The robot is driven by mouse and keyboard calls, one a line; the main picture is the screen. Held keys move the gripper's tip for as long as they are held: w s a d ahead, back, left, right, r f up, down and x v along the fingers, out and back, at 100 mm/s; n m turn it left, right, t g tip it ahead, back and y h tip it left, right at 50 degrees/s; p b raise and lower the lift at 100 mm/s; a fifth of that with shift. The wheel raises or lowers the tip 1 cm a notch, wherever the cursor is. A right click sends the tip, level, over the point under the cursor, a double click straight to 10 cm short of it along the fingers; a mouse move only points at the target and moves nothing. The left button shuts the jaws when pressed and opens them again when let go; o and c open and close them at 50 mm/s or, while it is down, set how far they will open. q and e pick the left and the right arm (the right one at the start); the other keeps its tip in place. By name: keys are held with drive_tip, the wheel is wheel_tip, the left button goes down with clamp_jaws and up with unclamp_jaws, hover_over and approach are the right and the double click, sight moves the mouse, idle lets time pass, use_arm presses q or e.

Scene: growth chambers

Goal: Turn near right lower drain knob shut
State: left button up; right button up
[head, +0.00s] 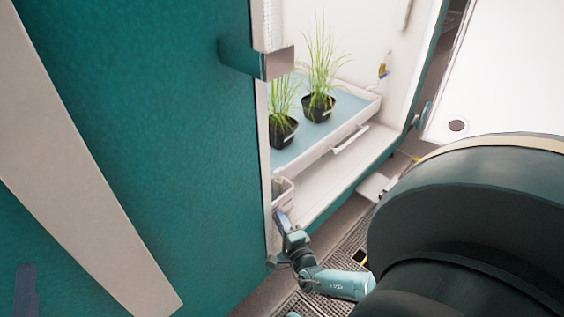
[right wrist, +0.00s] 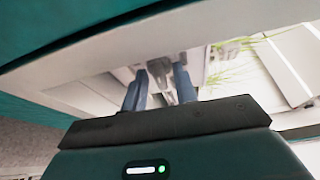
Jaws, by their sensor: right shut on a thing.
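My right gripper (head: 282,219) is at the lower left corner of the open chamber, beside the edge of the teal door. In the right wrist view its two blue-grey fingers stand on either side of a small grey part, the drain knob (right wrist: 159,80), and are shut on it. In the head view the knob is hidden by the gripper and its angle cannot be told. My left gripper is not in view.
The teal door (head: 160,130) with a metal handle (head: 262,60) fills the left. Inside the chamber, two potted grasses (head: 318,104) (head: 282,130) stand on a blue-lined tray (head: 352,122). Floor grating (head: 350,245) lies below.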

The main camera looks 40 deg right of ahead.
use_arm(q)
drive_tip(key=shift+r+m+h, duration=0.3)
use_arm(e)
drive_tip(key=shift+n, duration=0.3)
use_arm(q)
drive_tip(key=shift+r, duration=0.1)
use_arm(e)
drive_tip(key=o, duration=0.6)
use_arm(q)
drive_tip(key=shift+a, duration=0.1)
use_arm(e)
drive_tip(key=shift+f, duration=0.1)
